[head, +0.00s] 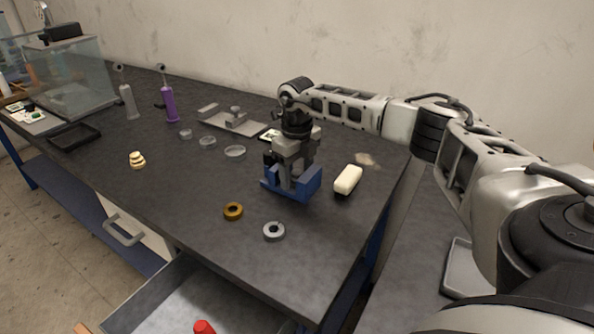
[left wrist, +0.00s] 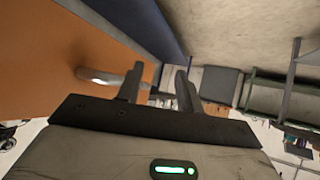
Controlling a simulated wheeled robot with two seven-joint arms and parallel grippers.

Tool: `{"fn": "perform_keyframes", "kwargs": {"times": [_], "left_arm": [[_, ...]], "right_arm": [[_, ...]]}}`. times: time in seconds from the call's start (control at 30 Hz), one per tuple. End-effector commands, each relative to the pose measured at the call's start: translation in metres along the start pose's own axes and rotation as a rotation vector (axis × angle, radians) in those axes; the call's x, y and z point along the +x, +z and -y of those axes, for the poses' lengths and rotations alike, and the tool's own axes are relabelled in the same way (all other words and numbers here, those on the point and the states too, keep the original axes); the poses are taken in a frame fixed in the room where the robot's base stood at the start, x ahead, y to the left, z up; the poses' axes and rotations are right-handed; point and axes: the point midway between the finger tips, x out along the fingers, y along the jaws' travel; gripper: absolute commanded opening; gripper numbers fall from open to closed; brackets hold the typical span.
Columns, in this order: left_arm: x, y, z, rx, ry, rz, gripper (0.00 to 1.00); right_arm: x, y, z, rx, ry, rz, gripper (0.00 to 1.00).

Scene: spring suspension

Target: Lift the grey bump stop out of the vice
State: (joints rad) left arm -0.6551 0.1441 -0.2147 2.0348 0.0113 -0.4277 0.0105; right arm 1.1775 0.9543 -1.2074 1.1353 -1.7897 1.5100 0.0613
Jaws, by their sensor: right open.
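The blue vice (head: 308,184) stands on the dark workbench, right of the middle in the head view. My right gripper (head: 291,177) points down at the vice, open, with its fingers low at the jaws. The grey bump stop cannot be made out. The gripper covers the space between the vice jaws, and I cannot tell whether the fingers touch anything there. My left gripper (left wrist: 160,85) shows only in the left wrist view. Its two fingers are apart with nothing between them, and it is away from the vice.
A brass ring (head: 233,211) and a grey ring (head: 273,231) lie in front of the vice. A cream block (head: 348,180) lies to its right. Several clear discs lie behind left. A purple tool (head: 169,104) stands farther back. An open drawer (head: 165,301) juts out in front.

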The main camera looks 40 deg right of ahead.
Motion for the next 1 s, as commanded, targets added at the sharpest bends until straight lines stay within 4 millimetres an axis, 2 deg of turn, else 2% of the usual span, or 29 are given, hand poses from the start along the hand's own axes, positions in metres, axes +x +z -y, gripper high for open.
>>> {"fn": "perform_keyframes", "kwargs": {"times": [0.07, 0.1, 0.2, 0.27, 0.3, 0.33, 0.4, 0.83, 1.0], "left_arm": [[0.0001, 0.0003, 0.0000, -0.001, 0.000, 0.001, 0.36], [0.0001, 0.0003, 0.0001, -0.001, 0.000, 0.001, 0.36], [0.0001, 0.0006, 0.0001, -0.001, -0.001, 0.002, 0.36], [0.0001, 0.0008, 0.0002, -0.001, -0.001, 0.002, 0.36], [0.0001, 0.0009, 0.0002, -0.001, -0.001, 0.003, 0.36], [0.0000, 0.0010, 0.0002, -0.001, -0.001, 0.003, 0.36], [-0.0001, 0.0014, 0.0001, -0.001, -0.001, 0.004, 0.36], [-0.0035, 0.0052, -0.0006, -0.001, 0.001, 0.016, 0.36], [-0.0042, 0.0011, 0.0005, 0.005, 0.001, 0.012, 0.36]], "right_arm": [[0.0000, 0.0000, -0.0001, 0.000, 0.000, 0.000, 0.63], [-0.0001, 0.0000, -0.0002, 0.000, 0.000, 0.000, 0.57], [-0.0002, 0.0000, -0.0002, 0.000, 0.000, 0.000, 0.30], [-0.0003, 0.0000, -0.0002, 0.000, 0.000, 0.000, 0.15], [-0.0004, 0.0000, -0.0002, 0.000, 0.000, 0.000, 0.15], [-0.0004, 0.0000, -0.0002, 0.000, 0.000, 0.000, 0.34], [-0.0005, 0.0001, -0.0002, 0.000, 0.000, 0.000, 0.15], [-0.0011, 0.0038, -0.0010, 0.000, 0.001, 0.001, 0.14], [-0.0040, 0.0042, -0.0009, 0.000, 0.001, 0.001, 0.14]]}}
